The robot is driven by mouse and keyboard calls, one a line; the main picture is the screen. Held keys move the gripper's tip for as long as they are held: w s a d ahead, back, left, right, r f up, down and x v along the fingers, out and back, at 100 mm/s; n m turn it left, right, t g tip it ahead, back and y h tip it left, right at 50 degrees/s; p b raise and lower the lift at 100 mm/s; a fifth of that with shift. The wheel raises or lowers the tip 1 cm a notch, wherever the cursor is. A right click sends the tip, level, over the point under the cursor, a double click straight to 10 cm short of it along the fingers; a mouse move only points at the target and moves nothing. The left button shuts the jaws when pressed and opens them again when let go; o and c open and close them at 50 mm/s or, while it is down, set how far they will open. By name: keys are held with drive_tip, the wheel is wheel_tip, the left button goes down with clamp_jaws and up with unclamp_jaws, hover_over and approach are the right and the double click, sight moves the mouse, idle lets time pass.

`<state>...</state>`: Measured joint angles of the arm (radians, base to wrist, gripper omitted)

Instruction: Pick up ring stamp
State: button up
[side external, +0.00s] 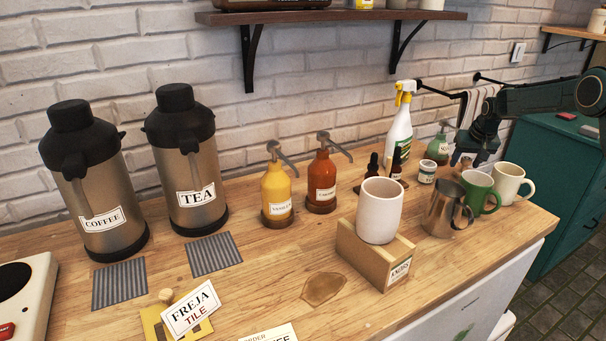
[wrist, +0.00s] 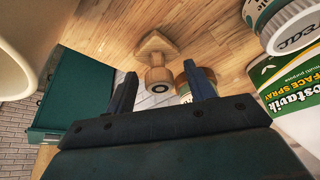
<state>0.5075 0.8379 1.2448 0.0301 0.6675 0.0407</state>
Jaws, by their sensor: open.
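A light wooden stamp (wrist: 155,58) with a flared block and a rounded end bearing a dark ring stands out between my fingertips in the wrist view; I take it as the ring stamp. In the side view a small wooden piece (side external: 463,164) shows below my gripper (side external: 483,150), partly hidden. My gripper (wrist: 159,70) is open, with one finger on each side of the stamp's rounded end. I cannot tell whether either finger touches it. A brown-capped jar (wrist: 188,78) sits close behind the right finger.
A white spray bottle (side external: 398,130), a green pump bottle (side external: 438,149) and a small white jar (side external: 427,172) stand near my gripper. A metal pitcher (side external: 445,210), a green mug (side external: 478,192) and a cream mug (side external: 508,184) stand in front. Bare wood (side external: 325,255) lies further left.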

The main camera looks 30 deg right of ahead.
sight(467, 158)
drive_tip(key=shift+f, duration=0.1)
idle(0.4)
drive_tip(key=c, duration=1)
drive_tip(key=shift+c, duration=0.2)
wheel_tip(467, 158, up, 20)
idle(0.6)
